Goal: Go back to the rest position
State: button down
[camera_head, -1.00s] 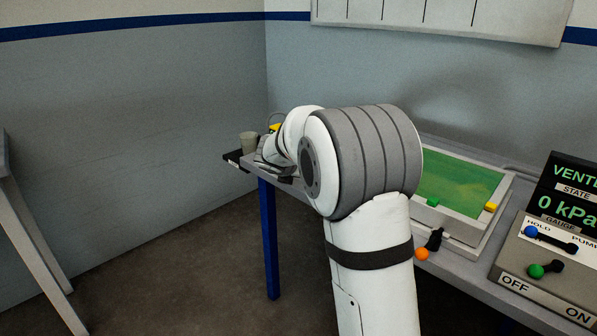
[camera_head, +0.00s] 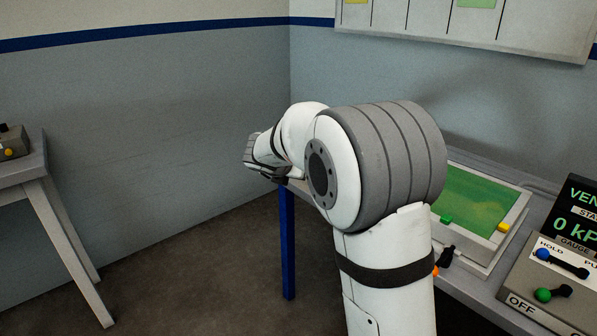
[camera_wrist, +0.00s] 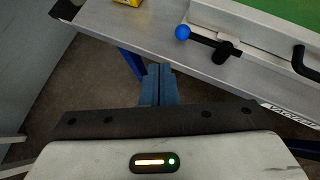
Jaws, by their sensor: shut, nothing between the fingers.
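My gripper (camera_wrist: 160,78) shows in the wrist view with its two blue-grey fingers together and nothing between them. It is over the floor, just off the grey bench's edge (camera_wrist: 130,38). In the head view my bent arm fills the middle, and the wrist end with the gripper (camera_head: 262,162) reaches left, past the bench's left end. The fingertips are not clear there.
The resin bath (camera_head: 522,212) with green contents sits on the bench, right of my arm. A control box (camera_head: 520,290) with blue and green knobs is nearer. A blue-knobbed lever (camera_wrist: 182,32) is close in the wrist view. Another table (camera_head: 30,165) stands left; floor between is clear.

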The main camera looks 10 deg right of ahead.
notch_tip(320, 180, up, 12)
jog(key=s+a+n+t+y+p, duration=0.2)
jog(key=n+t+y+p, duration=0.15)
jog(key=n+p, duration=0.4)
jog(key=s+a+r+n+y+p, duration=0.35)
jog(key=s+r+n, duration=0.3)
jog(key=n, duration=0.85)
jog(key=s+d+f+n+g+p, duration=0.1)
jog(key=s+d+n+g+p, duration=0.1)
jog(key=s+n, duration=0.4)
jog(key=s+d+f+n+g+h+p, duration=0.1)
jog(key=s+n+g+p, duration=0.3)
jog(key=s, duration=0.9)
jog(key=s+d+f+n+g+p, duration=0.1)
jog(key=s+d+n+g+p, duration=0.2)
jog(key=s+n, duration=0.7)
jog(key=shift+s+d+f+h, duration=0.2)
jog(key=shift+d+f+h, duration=0.05)
jog(key=shift+h, duration=0.05)
